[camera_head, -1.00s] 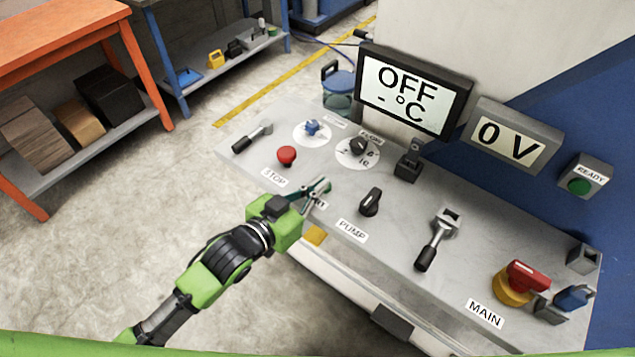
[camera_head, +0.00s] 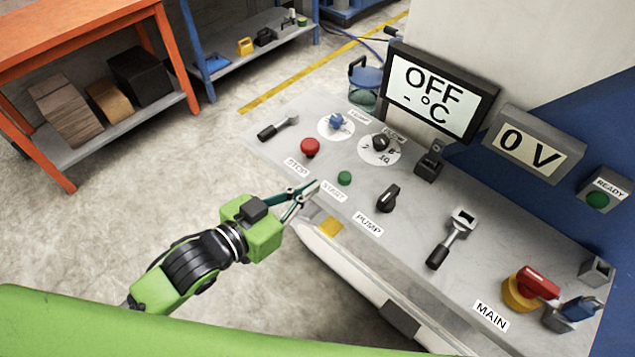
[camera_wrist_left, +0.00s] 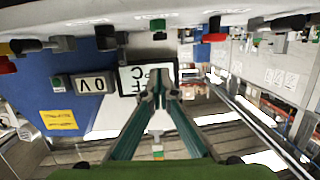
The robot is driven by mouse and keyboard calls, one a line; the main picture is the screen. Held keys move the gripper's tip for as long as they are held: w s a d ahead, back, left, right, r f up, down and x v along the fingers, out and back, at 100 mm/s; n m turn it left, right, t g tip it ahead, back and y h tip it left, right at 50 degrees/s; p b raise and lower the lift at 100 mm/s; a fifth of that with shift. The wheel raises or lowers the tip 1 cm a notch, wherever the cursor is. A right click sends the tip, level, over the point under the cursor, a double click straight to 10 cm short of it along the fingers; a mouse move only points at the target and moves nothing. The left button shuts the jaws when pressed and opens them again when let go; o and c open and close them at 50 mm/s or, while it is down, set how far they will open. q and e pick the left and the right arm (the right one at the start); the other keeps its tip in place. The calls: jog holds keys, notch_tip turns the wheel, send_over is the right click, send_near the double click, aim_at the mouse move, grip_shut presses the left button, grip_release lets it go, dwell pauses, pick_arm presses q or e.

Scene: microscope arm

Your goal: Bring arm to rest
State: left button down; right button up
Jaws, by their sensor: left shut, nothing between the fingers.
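My left arm comes in from the left in the head view. Its green gripper (camera_head: 304,193) has its fingers shut with nothing between them, at the panel's front edge beside the START label. In the left wrist view, the fingers (camera_wrist_left: 160,80) meet at their tips. The control panel (camera_head: 310,118) carries a green START button (camera_head: 345,178), a red STOP button (camera_head: 310,147) and a black PUMP knob (camera_head: 388,197). The large display (camera_head: 440,90) reads OFF and the smaller one (camera_head: 532,143) reads 0 V. My right gripper is not in view.
A lever (camera_head: 452,238), a red and yellow MAIN switch (camera_head: 531,287) and a blue padlock (camera_head: 579,308) are on the panel's right. An orange shelf (camera_head: 75,40) stands at the far left. The floor (camera_head: 230,140) between shelf and panel is clear.

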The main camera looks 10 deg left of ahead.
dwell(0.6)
pick_arm(q)
jog(key=w+a+f+n+g+y, duration=0.15)
jog(key=a+f, duration=0.25)
jog(key=f, duration=0.6)
jog(key=w+a+f+n+y, duration=0.1)
jog(key=w+a+f+y, duration=0.15)
jog(key=a+f, duration=0.45)
jog(key=s+a+f+n+g+y, duration=0.15)
jog(key=s+f, duration=0.25)
jog(key=f, duration=0.6)
jog(key=s+a+f+g+y, duration=0.1)
jog(key=s+a+f+y, duration=0.15)
jog(key=f, duration=0.65)
jog(key=s+a+f+g, duration=0.2)
jog(key=s+a+f, duration=0.1)
jog(key=s+f, duration=0.6)
jog(key=s+f+g, duration=0.1)
jog(key=s+f, duration=0.3)
jog(key=s, duration=0.4)
jog(key=s+d+f+g, duration=0.1)
jog(key=s+f, duration=0.3)
jog(key=s, duration=0.4)
jog(key=s+f+g+y, duration=0.1)
jog(key=s+f+g, duration=0.2)
jog(key=s, duration=0.6)
jog(key=shift+d+f+n, duration=0.3)
jog(key=shift+f+n, duration=0.1)
jog(key=shift+f, duration=0.45)
jog(key=shift+s, duration=0.1)
